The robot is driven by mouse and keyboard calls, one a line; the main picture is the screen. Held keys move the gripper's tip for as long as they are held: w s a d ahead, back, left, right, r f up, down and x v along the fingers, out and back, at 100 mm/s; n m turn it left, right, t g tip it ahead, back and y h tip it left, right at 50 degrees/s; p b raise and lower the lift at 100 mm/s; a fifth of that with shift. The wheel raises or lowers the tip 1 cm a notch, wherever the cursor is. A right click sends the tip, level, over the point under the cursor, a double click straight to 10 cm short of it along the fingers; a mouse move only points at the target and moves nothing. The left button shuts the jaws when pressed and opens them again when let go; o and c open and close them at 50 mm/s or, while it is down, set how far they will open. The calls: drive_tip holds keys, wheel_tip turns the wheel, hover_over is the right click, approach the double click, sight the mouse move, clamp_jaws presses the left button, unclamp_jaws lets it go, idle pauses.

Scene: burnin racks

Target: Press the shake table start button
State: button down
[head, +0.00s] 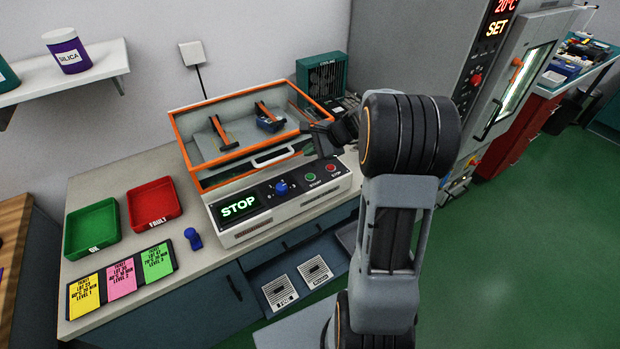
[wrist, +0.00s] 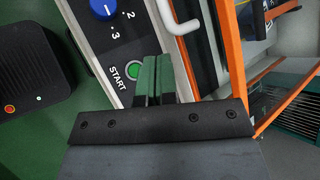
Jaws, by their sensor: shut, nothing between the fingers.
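The green start button (head: 313,178) is on that panel, left of the red stop button (head: 331,168). In the wrist view the start button (wrist: 133,70) shows beside the label START, just left of the fingertips. My gripper (wrist: 155,62) is shut and empty, its green-tipped fingers together. In the head view my gripper (head: 322,152) is over the right part of the panel. Whether the fingers touch the panel cannot be told. The display (head: 239,206) reads STOP.
A blue knob (head: 281,188) sits left of the buttons; a white handle (head: 273,157) and orange-framed tray (head: 180,135) are just behind. A green tray (head: 92,228), a red tray (head: 154,204) and coloured cards (head: 122,278) lie at left.

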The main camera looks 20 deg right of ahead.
sight(310, 177)
drive_tip(key=shift+f+b, duration=2.55)
drive_tip(key=shift+f, duration=1.05)
drive_tip(key=shift+f, duration=0.1)
drive_tip(key=shift+f+b, duration=0.3)
drive_tip(key=shift+b, duration=0.05)
drive_tip(key=shift+f+b, duration=0.4)
drive_tip(key=shift+f, duration=0.05)
drive_tip(key=shift+r, duration=0.2)
drive_tip(key=shift+r+p, duration=0.7)
drive_tip(key=shift+r, duration=0.1)
drive_tip(key=shift+r+p, duration=1.9)
drive_tip(key=shift+r, duration=0.55)
